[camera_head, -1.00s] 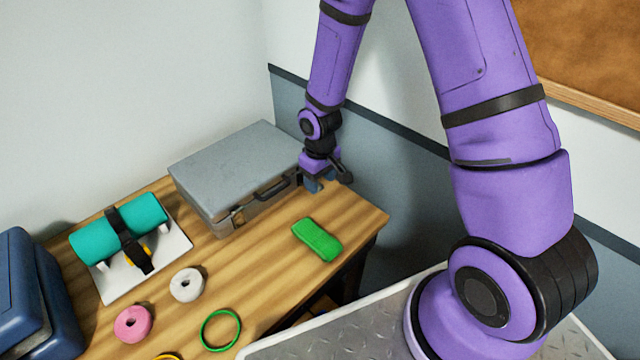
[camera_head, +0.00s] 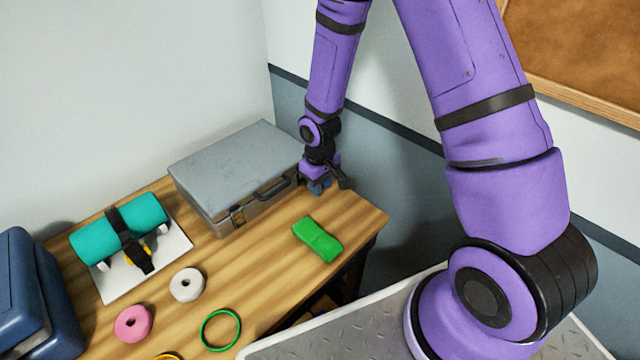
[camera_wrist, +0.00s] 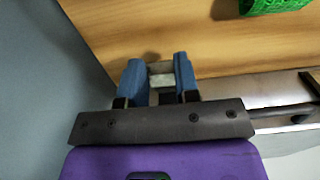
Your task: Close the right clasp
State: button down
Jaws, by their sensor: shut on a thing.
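A grey metal case (camera_head: 235,165) lies closed on the wooden table, with a dark handle (camera_head: 273,189) on its front side. The left clasp (camera_head: 238,216) shows on that side, to the left of the handle. My gripper (camera_head: 319,186) is at the right end of the same side. In the wrist view, the blue fingers of my gripper (camera_wrist: 159,76) are on both sides of a small pale metal piece, the right clasp (camera_wrist: 160,79), and are shut on it. In the head view my gripper hides this clasp. How far the clasp is folded I cannot tell.
A green block (camera_head: 317,239) lies on the table (camera_head: 262,262) in front of the case. A teal roll (camera_head: 120,230) with a black strap, a white ring (camera_head: 187,285), a pink ring (camera_head: 133,323) and a green ring (camera_head: 220,329) are to the left. The wall is close behind my gripper.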

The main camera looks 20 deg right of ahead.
jog(key=shift+r, duration=0.1)
jog(key=r+g, duration=0.1)
jog(key=w+g+h, duration=0.1)
jog(key=g, duration=0.1)
jog(key=shift+w+a+r, duration=0.3)
jog(key=shift+a+r, duration=0.05)
jog(key=shift+w+a+r+g+h, duration=0.15)
jog(key=shift+w+r+g+h, duration=0.15)
jog(key=shift+g, duration=0.4)
jog(key=shift+w+a+r+g+h, duration=0.15)
jog(key=shift+w+g+h, duration=0.25)
jog(key=shift+g, duration=0.3)
jog(key=shift+w+a+r+g+h, duration=0.1)
jog(key=shift+w+r+g+h, duration=0.2)
jog(key=shift+g, duration=0.4)
jog(key=c, duration=0.8)
grip_release()
jog(key=shift+c, duration=0.2)
jog(key=shift+w, duration=0.1)
